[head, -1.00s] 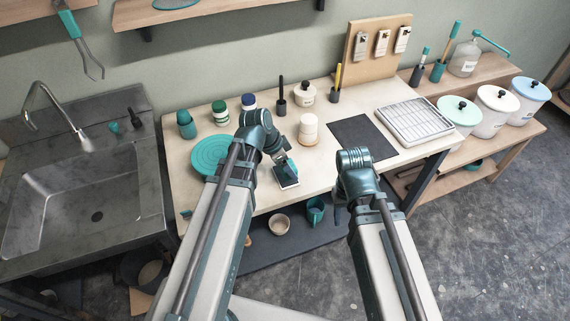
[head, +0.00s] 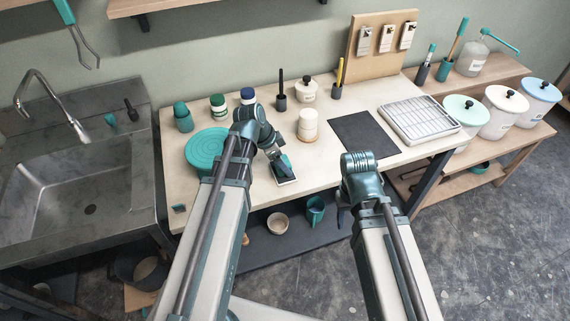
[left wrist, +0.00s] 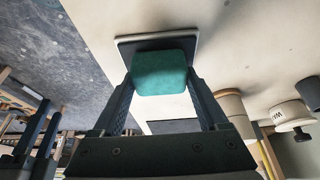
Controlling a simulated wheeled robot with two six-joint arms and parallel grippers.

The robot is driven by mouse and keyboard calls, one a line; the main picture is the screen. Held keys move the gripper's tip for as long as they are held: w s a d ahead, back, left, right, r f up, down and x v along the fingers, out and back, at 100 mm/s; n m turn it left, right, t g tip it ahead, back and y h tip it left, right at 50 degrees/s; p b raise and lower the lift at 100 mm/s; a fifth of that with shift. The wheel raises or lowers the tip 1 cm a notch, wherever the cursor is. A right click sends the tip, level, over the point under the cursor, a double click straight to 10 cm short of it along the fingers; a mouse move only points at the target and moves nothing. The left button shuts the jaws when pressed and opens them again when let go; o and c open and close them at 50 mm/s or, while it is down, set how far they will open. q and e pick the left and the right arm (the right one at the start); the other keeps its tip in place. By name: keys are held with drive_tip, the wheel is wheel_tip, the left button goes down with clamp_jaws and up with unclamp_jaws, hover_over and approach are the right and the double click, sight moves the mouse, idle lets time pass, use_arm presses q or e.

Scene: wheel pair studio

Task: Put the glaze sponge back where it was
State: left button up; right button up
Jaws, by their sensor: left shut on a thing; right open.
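The teal glaze sponge (left wrist: 160,72) is between the two fingers of my left gripper (left wrist: 163,88) in the left wrist view, and the fingers are shut on it. A small dark tile with a pale edge (left wrist: 123,42) lies directly beyond the sponge; I cannot tell whether they touch. In the head view my left gripper (head: 281,165) is over the front part of the worktable (head: 330,178), with the pale-edged tile (head: 287,181) at its tips. My right gripper (head: 342,200) is open at the table's front edge, its fingers partly hidden by its wrist.
A teal round bat (head: 208,150) lies left of my left gripper. A cream stacked jar (head: 307,126) stands behind it to the right. A dark mat (head: 364,137) and a white rack (head: 418,117) lie farther right. A sink (head: 75,190) is at the left.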

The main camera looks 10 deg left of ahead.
use_arm(q)
drive_tip(key=shift+f, duration=0.1)
drive_tip(key=o, duration=1.4)
drive_tip(key=p+v, duration=1.1)
drive_tip(key=v, duration=0.1)
drive_tip(key=s+d+n+g+y, duration=0.1)
drive_tip(key=s+d+n, duration=0.1)
drive_tip(key=s+d, duration=0.2)
drive_tip(key=s+d+n+g+y, duration=0.1)
drive_tip(key=s+d+n+y, duration=0.1)
drive_tip(key=d, duration=0.3)
drive_tip(key=s+d+f+n+g+y, duration=0.1)
drive_tip(key=s+d+n+y, duration=0.1)
drive_tip(key=s+d, duration=0.3)
drive_tip(key=shift+s+d+f+n, duration=0.1)
drive_tip(key=shift+s+d+n, duration=0.15)
drive_tip(key=shift+n, duration=0.45)
